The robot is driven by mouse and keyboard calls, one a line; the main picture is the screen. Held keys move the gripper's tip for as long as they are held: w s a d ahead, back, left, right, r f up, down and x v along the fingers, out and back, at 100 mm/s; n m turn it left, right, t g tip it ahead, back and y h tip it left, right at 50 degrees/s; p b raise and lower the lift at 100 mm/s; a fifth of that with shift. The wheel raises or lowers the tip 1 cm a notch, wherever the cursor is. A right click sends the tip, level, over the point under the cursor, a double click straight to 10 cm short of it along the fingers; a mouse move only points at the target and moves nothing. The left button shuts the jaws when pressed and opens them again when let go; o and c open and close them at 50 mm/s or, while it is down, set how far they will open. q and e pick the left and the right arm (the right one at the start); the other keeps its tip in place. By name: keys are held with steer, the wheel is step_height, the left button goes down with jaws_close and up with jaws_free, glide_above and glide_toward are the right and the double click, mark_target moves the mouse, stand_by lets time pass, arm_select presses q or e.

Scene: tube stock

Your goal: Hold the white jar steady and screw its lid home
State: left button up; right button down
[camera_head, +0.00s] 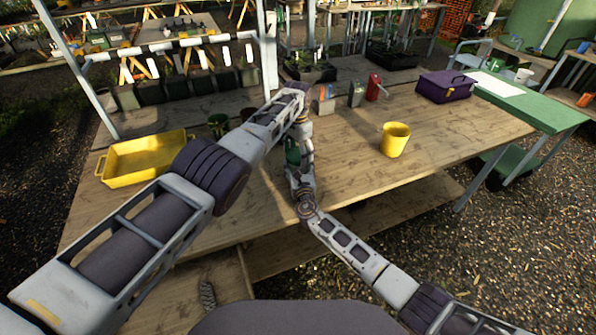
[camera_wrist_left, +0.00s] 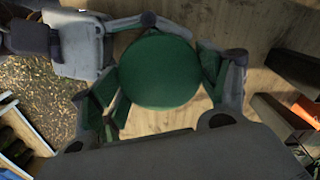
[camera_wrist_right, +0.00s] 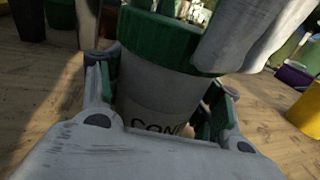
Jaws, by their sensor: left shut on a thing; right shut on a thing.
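The white jar (camera_wrist_right: 150,95) stands upright in the right wrist view, with dark lettering partly hidden low on its side. Its green lid (camera_wrist_right: 160,38) sits on top of it; from above, the lid (camera_wrist_left: 160,70) is a round disc in the left wrist view. My left gripper (camera_wrist_left: 160,88) is shut on the lid, a finger on either side. My right gripper (camera_wrist_right: 160,108) is shut on the jar's body from the side, below the lid. In the head view my arms hide most of the jar. Whether the lid sits fully down I cannot tell.
On the wooden table (camera_head: 340,165) stand a yellow tray (camera_head: 120,181) at left, a yellow cup (camera_head: 395,140) at right, a red bottle (camera_head: 374,88) and a purple toolbox (camera_head: 446,87) at the back. The tabletop around the cup is clear.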

arm_select(q)
steer(key=m, duration=0.3)
steer(key=shift+m, duration=0.4)
steer(key=o, duration=1.1)
steer(key=shift+r, duration=2.25)
steer(key=shift+c, duration=0.3)
